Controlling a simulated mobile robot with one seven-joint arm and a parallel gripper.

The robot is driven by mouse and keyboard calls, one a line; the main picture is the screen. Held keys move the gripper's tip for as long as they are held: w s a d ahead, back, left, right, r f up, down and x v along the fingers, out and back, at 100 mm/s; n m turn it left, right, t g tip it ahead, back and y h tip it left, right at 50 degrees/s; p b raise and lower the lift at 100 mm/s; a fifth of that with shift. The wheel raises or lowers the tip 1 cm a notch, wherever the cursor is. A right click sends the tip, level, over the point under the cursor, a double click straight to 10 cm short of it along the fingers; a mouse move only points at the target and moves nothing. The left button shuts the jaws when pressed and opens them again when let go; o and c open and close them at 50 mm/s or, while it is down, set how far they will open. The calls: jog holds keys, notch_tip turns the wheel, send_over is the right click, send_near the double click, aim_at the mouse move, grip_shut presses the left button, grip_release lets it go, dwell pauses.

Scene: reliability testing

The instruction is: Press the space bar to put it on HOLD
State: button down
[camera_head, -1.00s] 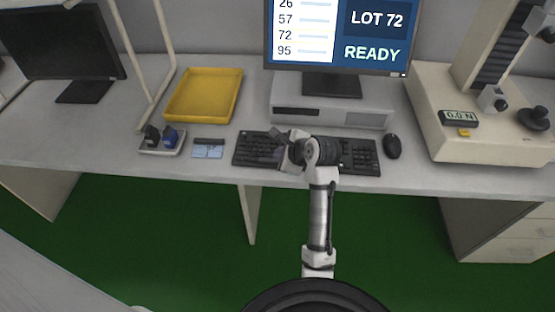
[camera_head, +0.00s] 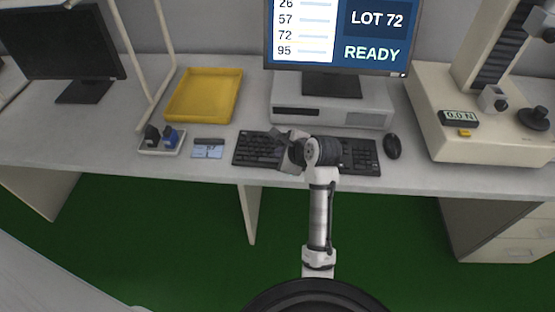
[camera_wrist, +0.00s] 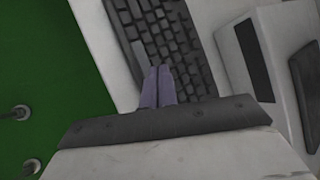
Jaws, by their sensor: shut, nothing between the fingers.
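A black keyboard (camera_head: 256,150) lies on the desk in front of the monitor, its middle partly hidden by my arm. The space bar cannot be made out in the head view. In the wrist view the keyboard (camera_wrist: 178,40) runs diagonally, and my gripper (camera_wrist: 157,72) is shut and empty, its fingertips over the keys near the keyboard's front side. Whether they touch a key cannot be told. In the head view my gripper (camera_head: 284,140) is above the keyboard, left of its middle. The monitor (camera_head: 340,30) reads LOT 72 and READY.
A mouse (camera_head: 392,146) lies right of the keyboard. A light computer case (camera_head: 330,112) stands behind it. A yellow tray (camera_head: 204,96), a card (camera_head: 208,149) and a small holder (camera_head: 163,141) are to the left. A test stand (camera_head: 480,140) reading 0.0 N is at right.

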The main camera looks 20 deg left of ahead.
jog(key=shift+f, duration=0.1)
jog(key=shift+f+p, duration=0.35)
jog(key=shift+f, duration=0.35)
dwell(0.8)
jog(key=shift+r+p, duration=0.15)
jog(key=shift+p, duration=0.15)
jog(key=shift+r+p, duration=0.7)
jog(key=shift+p, duration=0.45)
notch_tip(320, 180, up, 3)
jog(key=p, duration=0.3)
jog(key=shift+p, duration=0.3)
jog(key=shift+r, duration=0.95)
